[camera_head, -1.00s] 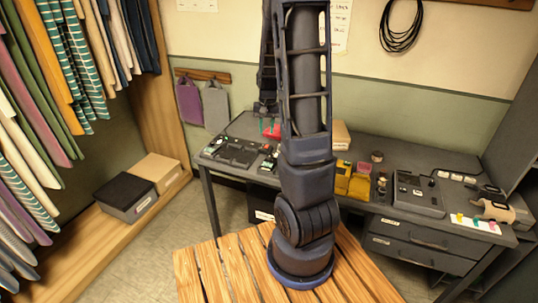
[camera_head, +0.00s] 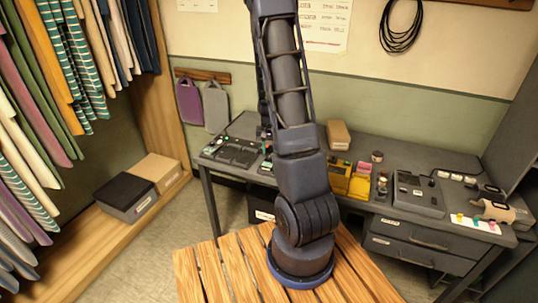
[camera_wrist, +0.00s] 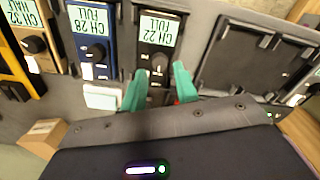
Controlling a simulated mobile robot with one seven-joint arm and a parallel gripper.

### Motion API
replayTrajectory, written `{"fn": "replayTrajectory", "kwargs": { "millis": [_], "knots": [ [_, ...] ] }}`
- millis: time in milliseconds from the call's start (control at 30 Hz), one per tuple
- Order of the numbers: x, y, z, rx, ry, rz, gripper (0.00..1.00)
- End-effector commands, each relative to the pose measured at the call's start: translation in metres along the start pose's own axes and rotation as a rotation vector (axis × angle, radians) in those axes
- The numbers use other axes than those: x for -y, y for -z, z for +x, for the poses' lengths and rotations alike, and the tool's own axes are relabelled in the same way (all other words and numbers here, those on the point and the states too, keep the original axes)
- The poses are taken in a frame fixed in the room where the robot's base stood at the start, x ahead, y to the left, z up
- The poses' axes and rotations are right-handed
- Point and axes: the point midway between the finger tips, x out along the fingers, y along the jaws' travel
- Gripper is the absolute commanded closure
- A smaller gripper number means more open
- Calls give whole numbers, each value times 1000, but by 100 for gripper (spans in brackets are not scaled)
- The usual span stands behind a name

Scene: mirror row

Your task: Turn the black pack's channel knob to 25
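The black pack (camera_wrist: 158,22) is in the wrist view, with an upside-down label reading CH 22 FULL. Its dark channel knob (camera_wrist: 158,66) sits below the label. My gripper (camera_wrist: 160,70) has two green fingers, spread apart, with tips to the left and right of the knob. A gap seems to show on each side, but I cannot tell whether either finger touches. In the head view the arm hides most of the gripper and the pack.
An empty dark tray (camera_wrist: 250,62) lies right.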

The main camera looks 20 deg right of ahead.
Motion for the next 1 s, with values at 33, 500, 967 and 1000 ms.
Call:
{"fn": "replayTrajectory", "kwargs": {
  "millis": [33,500,967,1000],
  "knots": [
    [-1,0,7,2,-1,1,70],
    [0,0,30,-1,0,0,70],
    [0,0,30,-1,0,3,100],
    [0,0,30,-1,0,7,100]
  ]
}}
